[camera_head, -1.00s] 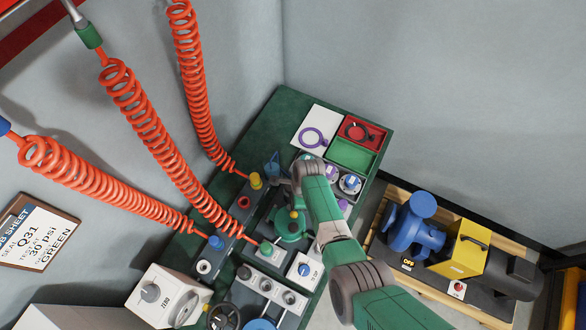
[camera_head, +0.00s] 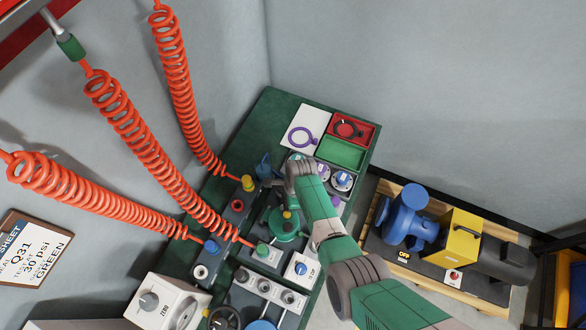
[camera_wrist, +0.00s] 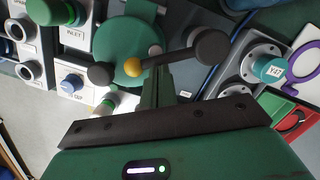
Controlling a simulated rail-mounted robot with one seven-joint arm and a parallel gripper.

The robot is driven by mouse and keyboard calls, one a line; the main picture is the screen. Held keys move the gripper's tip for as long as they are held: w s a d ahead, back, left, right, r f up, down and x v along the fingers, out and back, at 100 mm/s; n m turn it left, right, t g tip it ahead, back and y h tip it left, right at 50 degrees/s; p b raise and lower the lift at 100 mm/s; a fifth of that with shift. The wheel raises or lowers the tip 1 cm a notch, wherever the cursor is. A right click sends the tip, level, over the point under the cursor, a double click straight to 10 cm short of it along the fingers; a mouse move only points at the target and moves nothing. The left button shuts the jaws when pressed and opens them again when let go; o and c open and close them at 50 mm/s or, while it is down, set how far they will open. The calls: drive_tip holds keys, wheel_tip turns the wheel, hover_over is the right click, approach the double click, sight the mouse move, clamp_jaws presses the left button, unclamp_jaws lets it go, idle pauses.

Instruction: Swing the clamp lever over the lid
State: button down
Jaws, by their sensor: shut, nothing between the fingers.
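The round green lid (camera_wrist: 122,45) shows in the wrist view, on a green fixture, and also in the head view (camera_head: 284,228). A dark clamp lever (camera_wrist: 178,58) runs across the near side of the lid in the wrist view. It has a thick dark round end (camera_wrist: 212,47) at the right and a smaller dark end at the left. A yellow ball (camera_wrist: 132,67) sits along it, over the lid. My gripper (camera_wrist: 158,76) is shut and empty, with its narrow fingers close beside the lever. I cannot tell whether they touch it. In the head view my arm hides the fingers.
Hose fittings and knobs (camera_wrist: 72,83) crowd the left of the lid in the wrist view. A labelled teal-capped part (camera_wrist: 268,68) stands at the right. Red coiled hoses (camera_head: 140,125) hang over the bench's left. A blue pump (camera_head: 410,220) stands on a pallet at right.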

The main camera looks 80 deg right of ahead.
drive_tip(key=s+d+r+p, duration=0.2)
drive_tip(key=s+r+p, duration=0.2)
drive_tip(key=r, duration=0.7)
drive_tip(key=shift+r+p, duration=0.35)
drive_tip(key=shift+p, duration=0.05)
drive_tip(key=shift+d, duration=0.1)
